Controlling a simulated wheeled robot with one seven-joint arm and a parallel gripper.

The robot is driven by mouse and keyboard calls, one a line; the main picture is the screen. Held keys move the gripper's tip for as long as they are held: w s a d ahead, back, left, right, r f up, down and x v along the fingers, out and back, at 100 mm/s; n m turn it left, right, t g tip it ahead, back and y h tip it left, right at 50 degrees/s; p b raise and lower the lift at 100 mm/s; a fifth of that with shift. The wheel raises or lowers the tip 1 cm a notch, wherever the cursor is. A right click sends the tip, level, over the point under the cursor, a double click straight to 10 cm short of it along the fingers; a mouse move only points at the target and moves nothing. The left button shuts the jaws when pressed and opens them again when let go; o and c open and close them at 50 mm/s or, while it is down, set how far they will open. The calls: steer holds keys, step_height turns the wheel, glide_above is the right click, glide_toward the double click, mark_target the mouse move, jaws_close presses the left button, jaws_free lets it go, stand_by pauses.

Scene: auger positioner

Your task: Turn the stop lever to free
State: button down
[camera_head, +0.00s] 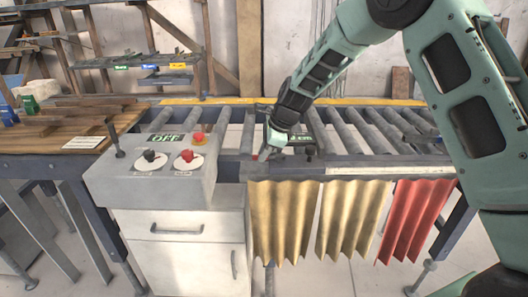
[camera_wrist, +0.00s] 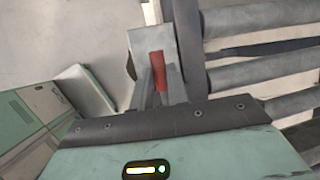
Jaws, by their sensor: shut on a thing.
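The stop lever shows as a red handle (camera_wrist: 158,70) in the wrist view, standing between the two fingers of my gripper (camera_wrist: 160,95). The fingers are closed on it. In the head view my gripper (camera_head: 266,153) reaches down to the front rail of the roller conveyor, just right of the grey control box. Only a small red bit of the lever shows there beside the fingers. My gripper hides most of its base. A green label (camera_head: 299,140) sits just right of my gripper; its text is too small to read.
The roller conveyor (camera_head: 375,128) runs behind and right of my gripper. The grey control box (camera_head: 150,185) carries an OFF sign, a black knob and red controls. Yellow curtains (camera_head: 283,215) and a red curtain (camera_head: 415,215) hang below the front rail. A wooden bench (camera_head: 60,140) stands left.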

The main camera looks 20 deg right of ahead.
mark_target(284, 159)
steer(key=s+n+g, duration=0.1)
steer(key=n, duration=0.1)
steer(key=s+n+g+y, duration=0.1)
steer(key=n, duration=0.2)
steer(key=shift+s+d+p, duration=0.1)
steer(key=shift+s+p, duration=0.05)
steer(key=shift+p, duration=0.25)
steer(key=n, duration=0.1)
steer(key=s+n+g+p, duration=0.1)
steer(key=n, duration=0.1)
steer(key=d+n+g, duration=0.1)
steer(key=n, duration=0.1)
steer(key=shift+s+r, duration=0.1)
steer(key=shift+s, duration=0.25)
steer(key=n, duration=0.1)
steer(key=s+d+n+g+p, duration=0.1)
steer(key=n, duration=0.1)
steer(key=shift+n+g, duration=0.3)
steer(key=shift+s+d+n+g+h+p, duration=0.2)
steer(key=shift+d+n+g+h+p, duration=0.2)
steer(key=shift+n, duration=0.65)
steer(key=shift+s+d+n+g+h+p, duration=0.15)
steer(key=shift+d+n+g+h+p, duration=0.25)
steer(key=shift+n, duration=0.65)
steer(key=shift+d, duration=0.1)
steer(key=c, duration=1.4)
jaws_free()
steer(key=shift+o, duration=0.2)
